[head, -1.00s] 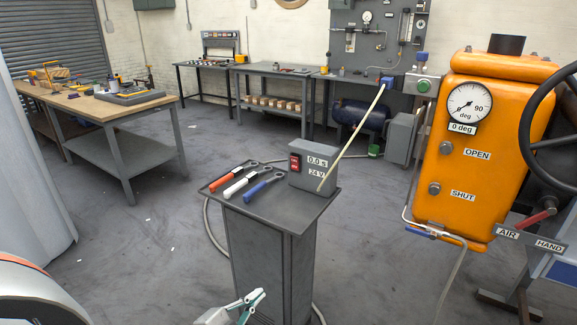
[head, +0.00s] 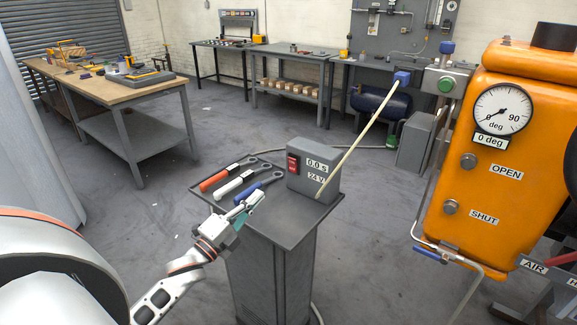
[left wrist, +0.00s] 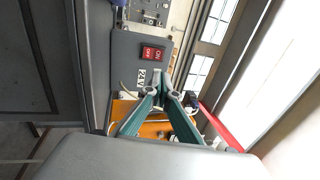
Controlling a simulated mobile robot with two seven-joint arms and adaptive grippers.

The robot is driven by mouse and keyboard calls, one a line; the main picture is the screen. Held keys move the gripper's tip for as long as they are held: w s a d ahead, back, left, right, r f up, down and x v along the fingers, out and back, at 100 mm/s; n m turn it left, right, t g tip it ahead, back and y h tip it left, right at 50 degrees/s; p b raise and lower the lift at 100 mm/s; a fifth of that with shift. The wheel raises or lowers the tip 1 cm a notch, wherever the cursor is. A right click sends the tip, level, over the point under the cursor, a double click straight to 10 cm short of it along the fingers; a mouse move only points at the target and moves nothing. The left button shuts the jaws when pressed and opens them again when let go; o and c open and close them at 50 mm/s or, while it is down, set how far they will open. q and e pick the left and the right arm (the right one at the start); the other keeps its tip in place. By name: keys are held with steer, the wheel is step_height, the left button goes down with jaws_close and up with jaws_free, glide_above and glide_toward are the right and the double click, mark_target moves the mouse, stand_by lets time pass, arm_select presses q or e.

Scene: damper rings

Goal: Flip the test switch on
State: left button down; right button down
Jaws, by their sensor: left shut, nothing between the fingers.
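The test switch (head: 293,164) is a red rocker on the left part of the front of a grey box (head: 325,186), which reads "0.0 s" and "24 V". The box stands on a grey pedestal top (head: 290,225). My left gripper (head: 256,197) is shut and empty, left of and in front of the box, near the pedestal's left edge. In the left wrist view its teal fingers (left wrist: 161,86) meet below the switch, apart from it. My right gripper is not in view.
Spanners with red (head: 214,181), white (head: 228,187) and blue (head: 250,190) handles lie on the pedestal beside the box, close to my left gripper. A pale cable (head: 352,148) rises from the box to the orange actuator's (head: 500,150) fittings. Workbenches stand behind.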

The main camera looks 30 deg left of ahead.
mark_target(292, 161)
arm_select(q)
steer(key=p+x, duration=0.1)
steer(key=x, duration=1.2)
steer(key=shift+a, duration=0.1)
steer(key=shift+w+r, duration=0.1)
steer(key=shift+w, duration=0.45)
